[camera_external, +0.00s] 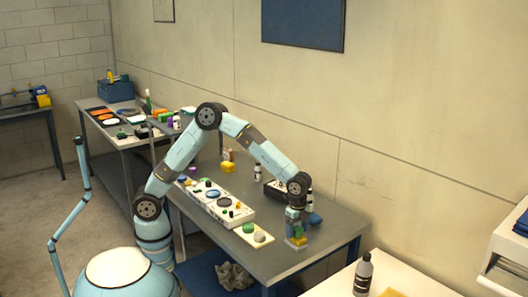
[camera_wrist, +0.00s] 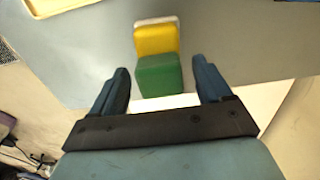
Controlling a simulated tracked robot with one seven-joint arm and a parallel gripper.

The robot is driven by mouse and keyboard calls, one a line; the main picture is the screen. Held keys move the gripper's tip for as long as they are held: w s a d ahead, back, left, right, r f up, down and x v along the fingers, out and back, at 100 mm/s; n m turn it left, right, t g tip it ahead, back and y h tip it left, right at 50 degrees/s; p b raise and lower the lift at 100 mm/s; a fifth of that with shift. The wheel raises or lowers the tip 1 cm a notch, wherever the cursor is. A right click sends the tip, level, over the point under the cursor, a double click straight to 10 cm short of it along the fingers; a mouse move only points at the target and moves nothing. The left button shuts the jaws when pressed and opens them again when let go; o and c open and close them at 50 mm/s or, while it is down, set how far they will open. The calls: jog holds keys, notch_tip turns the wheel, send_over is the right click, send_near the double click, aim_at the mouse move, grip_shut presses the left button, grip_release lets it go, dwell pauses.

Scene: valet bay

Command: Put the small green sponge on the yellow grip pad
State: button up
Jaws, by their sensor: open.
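The small green sponge (camera_wrist: 158,75) lies between the open jaws of my gripper (camera_wrist: 160,68) in the wrist view, with a gap on each side. The yellow grip pad (camera_wrist: 156,39) directly adjoins its far side, with a pale edge beyond. In the external view my gripper (camera_external: 296,222) is low over the right end of the grey bench, above the yellow pad (camera_external: 298,241). Green shows there just above the yellow, partly hidden by my gripper. I cannot tell whether the sponge rests on the pad or only beside it.
A pale board (camera_external: 254,236) with a green and a grey piece lies left of my gripper. A dark bottle (camera_external: 363,275) stands on the white table in front. Bare bench lies around the pad.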

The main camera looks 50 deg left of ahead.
aim_at(297, 228)
notch_tip(297, 228, up, 12)
jog(key=w+a+r+n+t, duration=0.15)
jog(key=a+r+n, duration=0.4)
jog(key=a, duration=0.95)
jog(key=s+a+r+n+t, duration=0.1)
jog(key=s+a+r+n, duration=0.15)
jog(key=a, duration=0.55)
jog(key=s+a+r+n+t, duration=0.15)
jog(key=a+r, duration=0.25)
jog(key=a, duration=0.4)
jog(key=s+a+f+n+t, duration=0.1)
jog(key=s+a+f+n, duration=0.2)
jog(key=s+a+n, duration=0.5)
jog(key=s+a, duration=0.9)
jog(key=a, duration=0.4)
jog(key=shift+t, duration=0.3)
